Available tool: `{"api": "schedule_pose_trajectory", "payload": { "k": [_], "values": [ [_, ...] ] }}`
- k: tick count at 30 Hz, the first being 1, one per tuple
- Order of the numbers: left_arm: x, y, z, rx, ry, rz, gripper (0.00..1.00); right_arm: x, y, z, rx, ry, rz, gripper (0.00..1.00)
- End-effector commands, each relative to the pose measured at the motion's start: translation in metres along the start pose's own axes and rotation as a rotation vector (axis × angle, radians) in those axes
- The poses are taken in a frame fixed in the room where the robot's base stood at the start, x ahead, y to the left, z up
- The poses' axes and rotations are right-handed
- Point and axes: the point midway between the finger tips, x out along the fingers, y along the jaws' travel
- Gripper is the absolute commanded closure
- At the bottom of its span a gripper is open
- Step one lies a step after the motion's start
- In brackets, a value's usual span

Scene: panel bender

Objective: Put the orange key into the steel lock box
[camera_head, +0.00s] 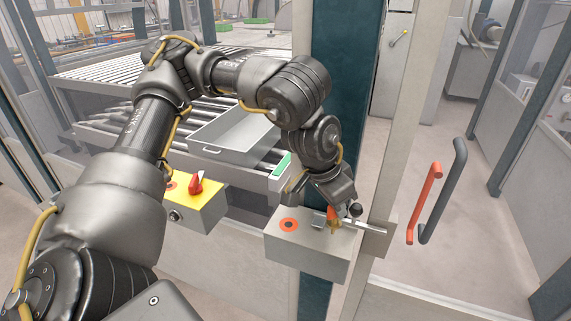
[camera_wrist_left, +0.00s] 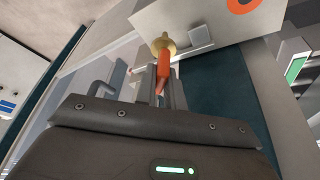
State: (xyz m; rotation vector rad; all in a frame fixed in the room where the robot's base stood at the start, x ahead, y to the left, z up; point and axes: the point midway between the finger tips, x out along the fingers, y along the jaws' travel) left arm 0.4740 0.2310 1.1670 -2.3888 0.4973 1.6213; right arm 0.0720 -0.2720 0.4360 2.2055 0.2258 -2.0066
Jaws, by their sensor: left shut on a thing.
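The orange key (camera_wrist_left: 162,76) is between the fingers of my left gripper (camera_wrist_left: 165,92), which is shut on it. In the head view the key (camera_head: 333,214) shows as a small orange piece under the gripper (camera_head: 331,203). A brass round part (camera_wrist_left: 163,44) sits at the key's far end, over the face of the steel lock box (camera_head: 308,254). The box also shows in the wrist view (camera_wrist_left: 208,16). I cannot tell whether the key's tip is inside the box. My right gripper is not in view.
An orange ring with a dark centre (camera_head: 289,225) is on the box's top face. A steel bolt (camera_head: 365,228) runs right to the door frame. A yellow box with a red knob (camera_head: 195,184) stands left. A grey tray (camera_head: 222,140) lies on the roller conveyor. A red handle (camera_head: 424,203) is at right.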

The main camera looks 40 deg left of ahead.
Motion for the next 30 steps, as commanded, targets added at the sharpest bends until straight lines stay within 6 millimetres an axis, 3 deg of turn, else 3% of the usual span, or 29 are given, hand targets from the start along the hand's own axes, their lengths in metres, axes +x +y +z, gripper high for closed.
{"api": "schedule_pose_trajectory", "payload": {
  "k": [1,3,9,12,23,30],
  "values": [
    [-0.017,-0.011,0.000,0.024,-0.002,0.028,1.00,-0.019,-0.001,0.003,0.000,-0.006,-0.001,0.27],
    [-0.030,-0.027,0.006,0.083,-0.004,0.059,1.00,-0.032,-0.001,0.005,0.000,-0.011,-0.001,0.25],
    [-0.061,-0.070,0.029,0.227,0.003,0.099,1.00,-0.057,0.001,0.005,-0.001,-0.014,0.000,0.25],
    [-0.068,-0.083,0.038,0.268,0.004,0.102,1.00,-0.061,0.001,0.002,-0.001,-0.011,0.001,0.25],
    [-0.064,-0.088,0.044,0.294,0.005,0.103,1.00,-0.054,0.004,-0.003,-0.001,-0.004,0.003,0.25],
    [-0.047,-0.088,0.051,0.293,0.006,0.103,1.00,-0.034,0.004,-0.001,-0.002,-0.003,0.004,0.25]
  ]
}}
